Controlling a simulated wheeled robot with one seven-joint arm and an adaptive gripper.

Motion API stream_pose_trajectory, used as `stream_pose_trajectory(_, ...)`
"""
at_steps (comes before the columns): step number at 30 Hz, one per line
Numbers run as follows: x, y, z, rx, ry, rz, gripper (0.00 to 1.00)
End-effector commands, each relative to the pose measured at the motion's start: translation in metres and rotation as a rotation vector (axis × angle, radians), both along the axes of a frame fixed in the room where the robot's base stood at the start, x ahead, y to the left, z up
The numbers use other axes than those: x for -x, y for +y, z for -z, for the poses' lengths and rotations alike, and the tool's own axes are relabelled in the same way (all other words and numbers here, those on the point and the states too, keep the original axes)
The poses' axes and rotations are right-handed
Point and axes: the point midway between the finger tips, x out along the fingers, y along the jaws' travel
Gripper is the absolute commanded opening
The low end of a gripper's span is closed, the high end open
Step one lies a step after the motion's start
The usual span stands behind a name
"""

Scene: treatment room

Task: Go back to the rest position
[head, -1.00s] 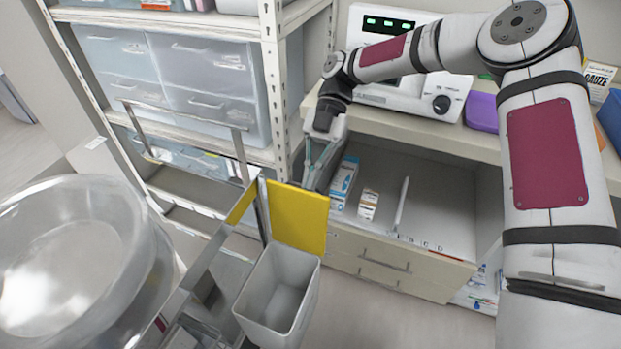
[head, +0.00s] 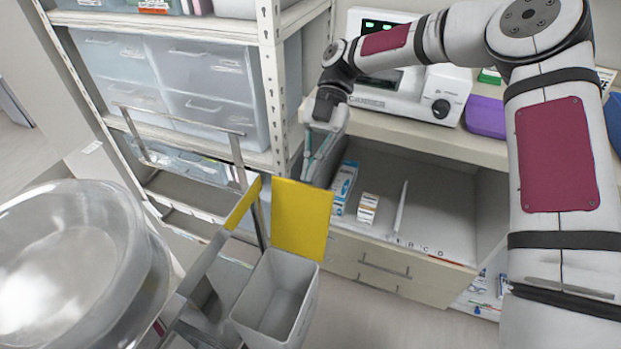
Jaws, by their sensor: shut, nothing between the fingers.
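My gripper (head: 308,176) is near the middle of the head view, pointing down. It is shut and holds nothing. It is over the left end of the open drawer (head: 440,215), just behind the upper edge of a yellow panel (head: 301,219). In the drawer, a blue and white box (head: 344,187) lies to the right of my gripper, with a small white and orange box (head: 368,208) and a white pen-like item (head: 400,207) further right. The fingertips are close to the panel's edge; I cannot tell whether they touch anything.
A grey bin (head: 276,300) hangs below the yellow panel on a metal cart. Large clear bowls (head: 75,265) stand at the left. A shelf rack with translucent drawers (head: 210,105) is behind. A white device (head: 410,95) and a purple box (head: 486,117) sit on the counter.

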Motion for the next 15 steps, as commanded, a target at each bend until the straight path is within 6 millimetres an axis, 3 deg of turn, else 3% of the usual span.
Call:
stream_pose_trajectory(6, -0.001, 0.0, -0.042, -0.002, -0.003, 0.003, 0.0)
stream_pose_trajectory(15, 0.0, 0.0, -0.068, -0.004, 0.0, 0.001, 0.0)
